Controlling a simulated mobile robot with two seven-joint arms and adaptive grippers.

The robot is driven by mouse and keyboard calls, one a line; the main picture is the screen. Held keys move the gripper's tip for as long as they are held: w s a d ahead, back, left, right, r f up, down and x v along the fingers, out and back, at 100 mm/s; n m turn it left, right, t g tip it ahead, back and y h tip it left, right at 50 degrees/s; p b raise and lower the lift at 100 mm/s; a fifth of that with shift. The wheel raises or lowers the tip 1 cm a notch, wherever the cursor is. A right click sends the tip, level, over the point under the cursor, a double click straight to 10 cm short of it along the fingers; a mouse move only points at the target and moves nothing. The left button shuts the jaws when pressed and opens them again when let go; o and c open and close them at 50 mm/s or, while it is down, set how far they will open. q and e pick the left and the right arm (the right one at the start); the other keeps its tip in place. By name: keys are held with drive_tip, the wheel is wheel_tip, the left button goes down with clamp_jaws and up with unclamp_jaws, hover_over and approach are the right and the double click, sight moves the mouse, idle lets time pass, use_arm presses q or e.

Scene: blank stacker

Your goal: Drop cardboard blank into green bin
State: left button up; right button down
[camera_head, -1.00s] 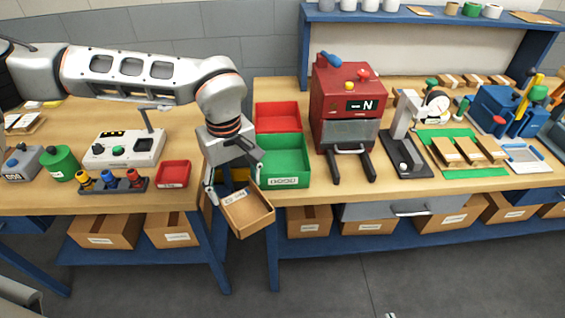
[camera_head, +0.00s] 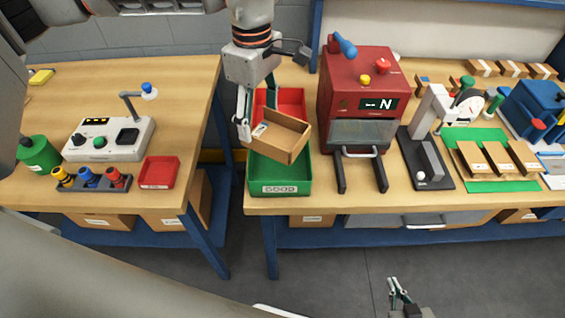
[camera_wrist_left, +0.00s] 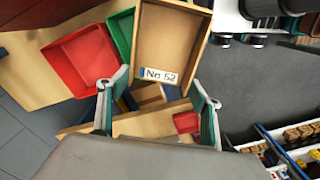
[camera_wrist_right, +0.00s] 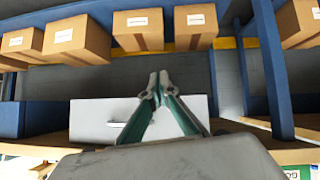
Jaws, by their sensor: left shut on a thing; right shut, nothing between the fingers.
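The cardboard blank (camera_head: 285,137) is a shallow brown open-topped tray with a white label; in the left wrist view (camera_wrist_left: 172,35) the label reads "No 52". My left gripper (camera_head: 258,118) is shut on it at its left end and holds it tilted. The blank is over the green bin (camera_head: 262,175), covering part of its opening in the head view; the bin's front wall carries a white label. The green bin also shows in the left wrist view (camera_wrist_left: 121,30). My right gripper (camera_head: 400,293) is shut and empty, low in front of the table; it also shows in the right wrist view (camera_wrist_right: 158,88).
A red bin (camera_head: 292,98) stands behind the green one. A red machine (camera_head: 358,90) stands close to its right. A small red tray (camera_head: 159,172) and a control box (camera_head: 108,140) are on the left table, across a gap. Cardboard boxes (camera_wrist_right: 78,38) sit on a lower shelf.

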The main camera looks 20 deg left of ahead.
sight(260, 134)
use_arm(q)
drive_tip(key=shift+s+f, duration=0.15)
drive_tip(key=shift+f, duration=0.35)
wheel_tip(260, 134, down, 4)
drive_tip(key=b, duration=0.3)
drive_tip(key=shift+r, duration=0.1)
drive_tip(key=shift+f, duration=0.35)
drive_tip(key=o, duration=0.9)
use_arm(e)
drive_tip(key=shift+w+a+f+y, duration=0.2)
drive_tip(key=shift+w+a, duration=0.1)
drive_tip(key=shift+a, duration=0.35)
drive_tip(key=shift+w+a+f+y, duration=0.2)
drive_tip(key=shift+w+a, duration=0.1)
drive_tip(key=shift+a, duration=0.3)
drive_tip(key=shift+d+r, duration=0.1)
use_arm(q)
wheel_tip(260, 134, up, 12)
drive_tip(key=shift+r, duration=0.1)
use_arm(e)
drive_tip(key=shift+r, duration=0.1)
